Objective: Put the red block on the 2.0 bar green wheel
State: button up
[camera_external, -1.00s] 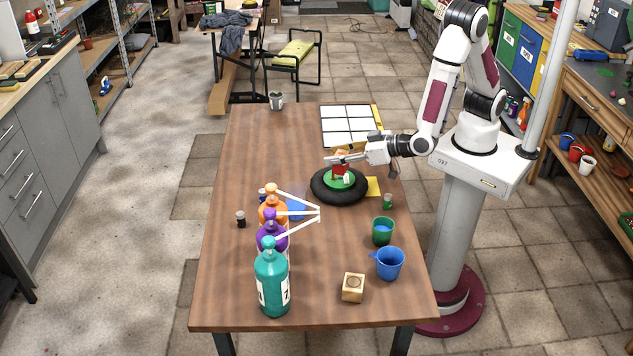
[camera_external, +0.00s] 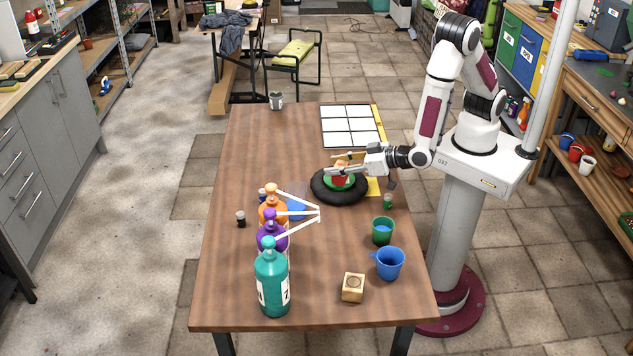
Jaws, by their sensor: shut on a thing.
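The wheel (camera_external: 324,194) lies flat on the table, a black tyre with a green centre (camera_external: 352,184). The red block (camera_external: 338,180) is at the green centre, partly hidden by my gripper. My gripper (camera_external: 340,171) is low over the wheel, reaching in from the right, with its fingers shut on the red block. I cannot tell whether the block's underside touches the green surface. Any pressure marking on the wheel is too small to read.
Orange, purple and teal bottles (camera_external: 272,280) stand at the front left, with white bars (camera_external: 297,212) fanning right. Green (camera_external: 383,231) and blue (camera_external: 390,264) cups and a wooden block (camera_external: 353,287) are at the front right. A white grid panel (camera_external: 350,126) lies behind the wheel.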

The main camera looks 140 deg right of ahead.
jog(key=shift+f, duration=0.25)
jog(key=shift+f, duration=0.2)
jog(key=o, duration=1.1)
jog(key=shift+r, duration=0.2)
jog(key=shift+a+r, duration=0.1)
jog(key=v, duration=1.1)
jog(key=shift+s+a, duration=0.2)
jog(key=shift+a, duration=0.15)
jog(key=shift+r, duration=0.1)
